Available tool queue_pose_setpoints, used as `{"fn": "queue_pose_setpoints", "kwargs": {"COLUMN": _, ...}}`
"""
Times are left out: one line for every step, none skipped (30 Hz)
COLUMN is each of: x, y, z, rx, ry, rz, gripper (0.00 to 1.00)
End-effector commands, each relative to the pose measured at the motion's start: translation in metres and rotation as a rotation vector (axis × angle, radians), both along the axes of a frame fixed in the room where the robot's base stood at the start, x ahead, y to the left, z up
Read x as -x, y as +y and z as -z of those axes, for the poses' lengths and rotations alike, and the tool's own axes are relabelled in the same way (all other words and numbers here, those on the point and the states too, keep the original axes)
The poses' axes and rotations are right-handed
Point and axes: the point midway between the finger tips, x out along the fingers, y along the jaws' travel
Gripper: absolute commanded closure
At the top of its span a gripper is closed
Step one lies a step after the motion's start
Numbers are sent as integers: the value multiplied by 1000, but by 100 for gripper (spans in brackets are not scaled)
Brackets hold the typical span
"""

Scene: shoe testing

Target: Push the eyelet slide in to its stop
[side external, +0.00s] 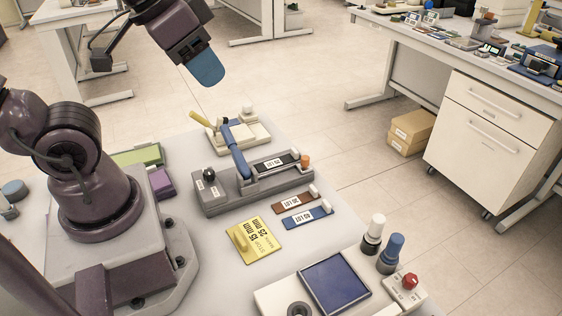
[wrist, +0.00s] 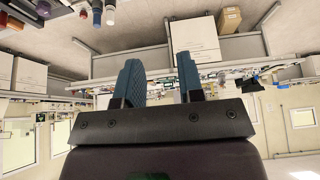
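A long grey fixture (side external: 245,196) lies on the table, with a black knob and small label at its left end. A dark labelled strip (side external: 272,163) lies along its top, with an orange knob (side external: 304,160) at the right end. A blue lever (side external: 236,150) slants up from the fixture. I cannot tell for sure which part is the eyelet slide or how far in it sits. My gripper (side external: 207,70) is raised well above and behind the fixture, touching nothing. In the wrist view its two blue fingers (wrist: 160,78) stand apart with nothing between them.
A yellow plate (side external: 254,240) reading 15 mm and 25 mm lies in front, beside brown (side external: 295,203) and blue (side external: 307,215) labelled strips. A cream unit (side external: 257,133) stands behind. A blue-topped tray (side external: 335,284) and bottles (side external: 373,235) are at front right.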

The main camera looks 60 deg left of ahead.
Motion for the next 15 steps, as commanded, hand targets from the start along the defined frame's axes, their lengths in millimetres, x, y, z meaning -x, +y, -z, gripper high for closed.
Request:
{"fn": "queue_pose_setpoints", "kwargs": {"x": 0, "y": 0, "z": 0, "rx": 0, "ry": 0, "rz": 0, "gripper": 65}}
{"fn": "queue_pose_setpoints", "kwargs": {"x": 0, "y": 0, "z": 0, "rx": 0, "ry": 0, "rz": 0, "gripper": 65}}
{"fn": "queue_pose_setpoints", "kwargs": {"x": 0, "y": 0, "z": 0, "rx": 0, "ry": 0, "rz": 0, "gripper": 65}}
{"fn": "queue_pose_setpoints", "kwargs": {"x": 0, "y": 0, "z": 0, "rx": 0, "ry": 0, "rz": 0, "gripper": 65}}
{"fn": "queue_pose_setpoints", "kwargs": {"x": 0, "y": 0, "z": 0, "rx": 0, "ry": 0, "rz": 0, "gripper": 72}}
{"fn": "queue_pose_setpoints", "kwargs": {"x": 0, "y": 0, "z": 1, "rx": 0, "ry": 3, "rz": 0, "gripper": 81}}
{"fn": "queue_pose_setpoints", "kwargs": {"x": -1, "y": 0, "z": 2, "rx": 0, "ry": 11, "rz": 0, "gripper": 88}}
{"fn": "queue_pose_setpoints", "kwargs": {"x": -1, "y": 0, "z": 4, "rx": 0, "ry": 22, "rz": -1, "gripper": 95}}
{"fn": "queue_pose_setpoints", "kwargs": {"x": -3, "y": 0, "z": 9, "rx": 0, "ry": 47, "rz": -1, "gripper": 100}}
{"fn": "queue_pose_setpoints", "kwargs": {"x": -4, "y": 0, "z": 14, "rx": 0, "ry": 70, "rz": -1, "gripper": 100}}
{"fn": "queue_pose_setpoints", "kwargs": {"x": -6, "y": 0, "z": 18, "rx": 0, "ry": 95, "rz": -1, "gripper": 100}}
{"fn": "queue_pose_setpoints", "kwargs": {"x": -12, "y": 0, "z": 22, "rx": 0, "ry": 128, "rz": -1, "gripper": 100}}
{"fn": "queue_pose_setpoints", "kwargs": {"x": -18, "y": 0, "z": 24, "rx": -1, "ry": 151, "rz": -2, "gripper": 100}}
{"fn": "queue_pose_setpoints", "kwargs": {"x": -25, "y": 1, "z": 26, "rx": -3, "ry": 172, "rz": -1, "gripper": 100}}
{"fn": "queue_pose_setpoints", "kwargs": {"x": -36, "y": 1, "z": 28, "rx": -5, "ry": 202, "rz": -1, "gripper": 100}}
